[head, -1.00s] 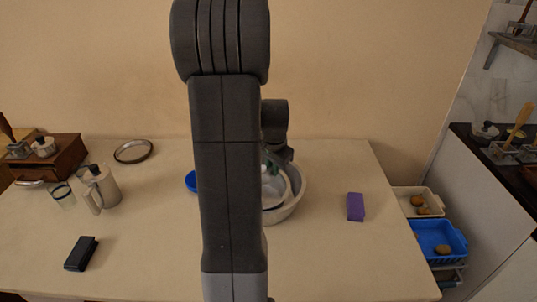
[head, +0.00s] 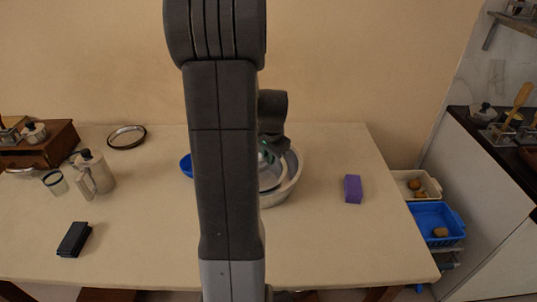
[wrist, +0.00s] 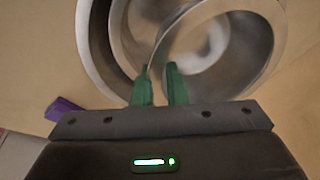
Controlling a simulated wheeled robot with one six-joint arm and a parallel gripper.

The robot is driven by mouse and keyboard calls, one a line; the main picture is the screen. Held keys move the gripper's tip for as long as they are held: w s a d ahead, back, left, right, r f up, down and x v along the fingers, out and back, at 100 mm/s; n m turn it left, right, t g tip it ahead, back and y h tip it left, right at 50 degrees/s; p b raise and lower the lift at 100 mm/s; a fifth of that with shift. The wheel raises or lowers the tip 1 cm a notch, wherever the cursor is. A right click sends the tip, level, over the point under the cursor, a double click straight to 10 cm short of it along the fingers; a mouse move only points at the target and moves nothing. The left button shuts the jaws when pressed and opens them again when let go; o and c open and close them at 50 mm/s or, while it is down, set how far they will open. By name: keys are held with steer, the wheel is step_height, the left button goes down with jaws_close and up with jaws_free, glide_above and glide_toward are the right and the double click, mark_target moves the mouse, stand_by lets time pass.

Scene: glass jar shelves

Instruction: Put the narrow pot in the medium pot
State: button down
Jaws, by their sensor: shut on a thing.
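The narrow pot (wrist: 211,62) is a grey metal pot. My gripper (wrist: 160,75) is shut on its rim with two green fingers. It also shows in the head view (head: 271,180), partly behind my arm. The medium pot (wrist: 92,40) is a wider metal pot, also in the head view (head: 294,187) on the table. From the wrist, the narrow pot overlaps the medium pot's opening and looks tilted and off to its right. I cannot tell whether it touches the bottom. My arm hides the left side of both pots in the head view.
A purple block (head: 353,189) lies right of the pots. A blue bowl (head: 187,166) shows partly behind my arm. A moka pot (head: 94,172), a glass (head: 55,182), a round tray (head: 127,137) and a black case (head: 74,240) stand at left. The table's right side is mostly clear.

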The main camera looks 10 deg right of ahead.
steer(key=shift+s+f+b+x, duration=0.1)
steer(key=shift+s+b+x, duration=0.25)
steer(key=shift+b+x, duration=0.85)
steer(key=shift+s+f+b+x, duration=0.1)
steer(key=shift+s+b+x, duration=0.45)
steer(key=shift+x, duration=1.1)
steer(key=shift+s+f+b+x, duration=0.1)
steer(key=shift+s+b+x, duration=0.05)
steer(key=shift+b+x, duration=1.15)
steer(key=shift+f+b, duration=0.35)
steer(key=shift+f, duration=0.15)
steer(key=c, duration=1.4)
jaws_free()
steer(key=shift+o, duration=0.2)
steer(key=o, duration=0.5)
steer(key=shift+r, duration=0.1)
